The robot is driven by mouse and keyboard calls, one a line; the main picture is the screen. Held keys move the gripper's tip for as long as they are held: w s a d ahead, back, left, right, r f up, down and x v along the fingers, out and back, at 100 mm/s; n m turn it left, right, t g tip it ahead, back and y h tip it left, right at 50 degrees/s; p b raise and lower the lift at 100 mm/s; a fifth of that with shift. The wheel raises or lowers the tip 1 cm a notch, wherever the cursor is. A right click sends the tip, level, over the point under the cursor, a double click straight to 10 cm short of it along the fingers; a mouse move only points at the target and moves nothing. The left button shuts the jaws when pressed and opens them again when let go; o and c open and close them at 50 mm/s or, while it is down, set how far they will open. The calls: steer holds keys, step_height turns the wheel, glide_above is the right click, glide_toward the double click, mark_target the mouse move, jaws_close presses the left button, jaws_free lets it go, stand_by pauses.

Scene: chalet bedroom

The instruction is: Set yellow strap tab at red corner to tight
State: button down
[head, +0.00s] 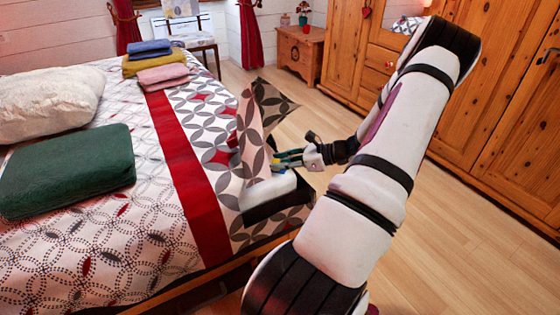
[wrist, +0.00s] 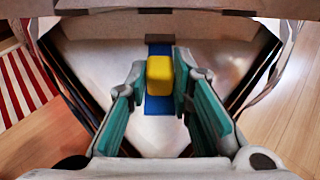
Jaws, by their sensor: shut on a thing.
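The yellow tab (wrist: 159,73) is a small rounded block on a blue strap (wrist: 158,105), which runs up a pale surface in the wrist view. My gripper (wrist: 160,82) has its teal-lined fingers on either side of the tab and is shut on it; the right finger looks close against it. In the head view my gripper (head: 283,160) is at the near right corner of the bed, by a lifted patterned cover (head: 254,125) and a white mattress corner (head: 268,190). The tab is too small to make out clearly there. I cannot pick out a red corner marking.
The bed (head: 100,255) fills the left, with a green cushion (head: 68,170), a white pillow (head: 45,103) and folded towels (head: 163,77). A wooden wardrobe (head: 500,140) stands at the right. Bare wooden floor (head: 455,205) lies between bed and wardrobe.

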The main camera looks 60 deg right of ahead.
steer(key=c, duration=1.4)
jaws_free()
steer(key=shift+s, duration=0.2)
steer(key=v, duration=1.2)
steer(key=shift+s, duration=0.1)
